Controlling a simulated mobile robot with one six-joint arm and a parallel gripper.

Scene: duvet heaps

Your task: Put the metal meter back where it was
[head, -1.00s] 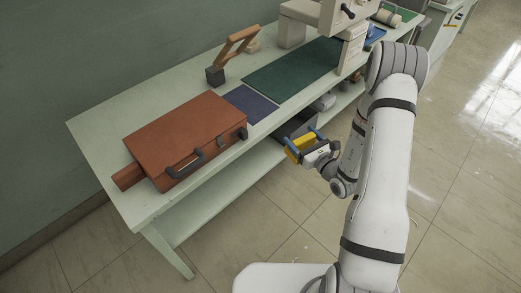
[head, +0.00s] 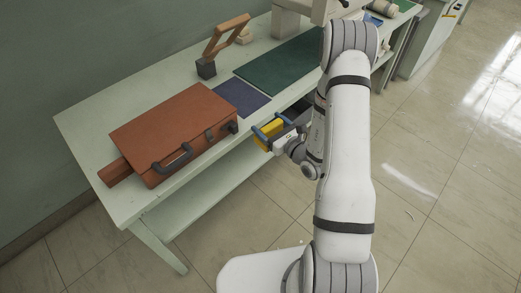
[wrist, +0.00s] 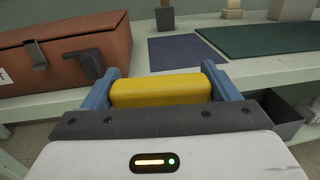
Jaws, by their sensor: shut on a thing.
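My gripper (head: 268,131) is shut on a yellow block-like object (head: 270,128), held just off the bench's front edge. The yellow object also shows between the blue fingers in the wrist view (wrist: 160,90). It may be the metal meter; its face and any dial are hidden. The pale green bench (head: 85,125) runs behind it. A flat blue-purple mat (head: 240,97) lies on the bench beyond my gripper, and also in the wrist view (wrist: 185,52). A dark green mat (head: 290,62) lies to its right.
A brown-red case (head: 165,125) with dark handles stands on the bench to the left. A dark open drawer or bin (wrist: 286,118) juts out below the bench edge, close right of my gripper. A wooden jointed stand (head: 222,38) is at the back. The blue-purple mat is bare.

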